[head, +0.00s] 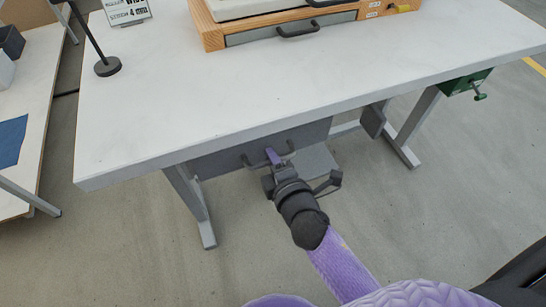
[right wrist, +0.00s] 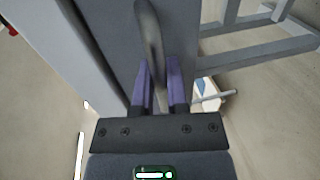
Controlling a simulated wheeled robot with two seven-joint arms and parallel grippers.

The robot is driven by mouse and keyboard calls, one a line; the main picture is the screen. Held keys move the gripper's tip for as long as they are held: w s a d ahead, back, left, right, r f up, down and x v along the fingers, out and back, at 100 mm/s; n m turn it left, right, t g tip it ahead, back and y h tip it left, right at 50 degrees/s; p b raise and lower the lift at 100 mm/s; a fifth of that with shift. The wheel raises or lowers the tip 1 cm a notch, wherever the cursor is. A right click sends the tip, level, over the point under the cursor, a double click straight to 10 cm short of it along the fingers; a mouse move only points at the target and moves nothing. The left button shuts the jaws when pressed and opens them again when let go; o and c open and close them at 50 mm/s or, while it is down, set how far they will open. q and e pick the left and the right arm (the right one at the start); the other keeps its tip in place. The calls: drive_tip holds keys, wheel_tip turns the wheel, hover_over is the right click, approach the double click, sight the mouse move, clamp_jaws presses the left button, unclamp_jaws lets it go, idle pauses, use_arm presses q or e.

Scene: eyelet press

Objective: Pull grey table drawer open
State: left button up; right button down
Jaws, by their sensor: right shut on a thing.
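The grey table drawer (head: 225,158) hangs under the front edge of the white table (head: 290,90). Its front is grey, with a dark bar handle (head: 248,163). No drawer inside shows, and the tabletop hides its upper part. My right gripper (head: 273,158) is at the handle, shut on it. In the right wrist view the drawer front (right wrist: 112,40) is a grey panel. The curved handle (right wrist: 149,30) runs down between the two purple fingers of my right gripper (right wrist: 159,70). My left gripper is not in view.
A sign and a black stand (head: 107,66) are at the left. Grey table legs (head: 190,200) flank the drawer. A green vise-like fixture (head: 466,82) is at the right edge. Floor in front is clear.

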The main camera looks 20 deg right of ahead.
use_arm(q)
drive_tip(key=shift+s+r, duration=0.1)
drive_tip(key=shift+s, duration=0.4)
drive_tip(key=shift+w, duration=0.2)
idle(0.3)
